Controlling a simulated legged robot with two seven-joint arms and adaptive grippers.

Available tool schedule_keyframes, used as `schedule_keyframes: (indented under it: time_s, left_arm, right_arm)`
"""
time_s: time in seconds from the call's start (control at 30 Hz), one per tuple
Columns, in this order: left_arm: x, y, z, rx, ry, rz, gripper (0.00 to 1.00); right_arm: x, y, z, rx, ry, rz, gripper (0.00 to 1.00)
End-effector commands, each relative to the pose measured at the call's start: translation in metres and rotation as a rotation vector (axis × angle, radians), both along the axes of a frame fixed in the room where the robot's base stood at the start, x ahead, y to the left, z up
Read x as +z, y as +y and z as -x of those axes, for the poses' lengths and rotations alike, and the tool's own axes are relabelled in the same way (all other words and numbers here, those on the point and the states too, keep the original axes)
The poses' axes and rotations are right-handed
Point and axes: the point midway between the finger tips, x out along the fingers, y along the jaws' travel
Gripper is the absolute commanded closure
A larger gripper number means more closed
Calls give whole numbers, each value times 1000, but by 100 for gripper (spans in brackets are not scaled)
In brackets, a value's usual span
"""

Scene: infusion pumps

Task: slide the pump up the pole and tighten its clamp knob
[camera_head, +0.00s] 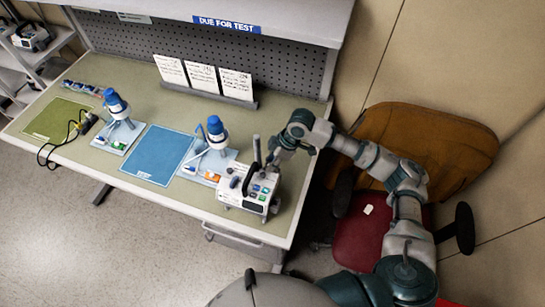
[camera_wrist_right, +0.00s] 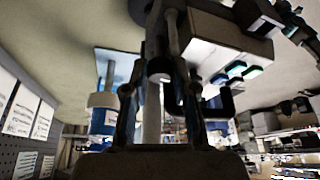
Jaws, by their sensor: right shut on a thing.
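The pump (camera_head: 249,190) is a white box with coloured keys and a small screen, low on a short grey pole (camera_head: 257,150) near the bench's right end. Its white case (camera_wrist_right: 222,38) also shows at the upper right of the right wrist view. My right gripper (camera_head: 273,158) comes in from the right, behind the pump and beside the pole. In the right wrist view its fingers (camera_wrist_right: 160,98) are closed around a part at the pump's clamp side; exactly which part is hard to tell in the dark. The clamp knob is not clear in the head view. My left gripper is not in view.
Two blue-topped devices (camera_head: 217,133) (camera_head: 116,104) stand on pale trays left of the pump. A blue mat (camera_head: 158,155) lies between them and a green mat (camera_head: 58,119) at the far left. Cards (camera_head: 203,77) stand at the back. A chair (camera_head: 425,140) is at the right.

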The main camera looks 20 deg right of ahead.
Motion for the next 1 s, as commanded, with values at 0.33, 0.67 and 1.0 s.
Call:
schedule_keyframes:
  time_s: [0.33, 0.67, 1.0]
  left_arm:
    - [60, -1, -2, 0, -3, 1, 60]
    - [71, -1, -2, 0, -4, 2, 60]
    - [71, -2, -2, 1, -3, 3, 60]
  right_arm:
    - [8, 0, 3, -320, -2, -1, 100]
    - [2, 1, 4, -632, 0, -1, 100]
    - [2, 2, 4, -894, 2, 0, 100]
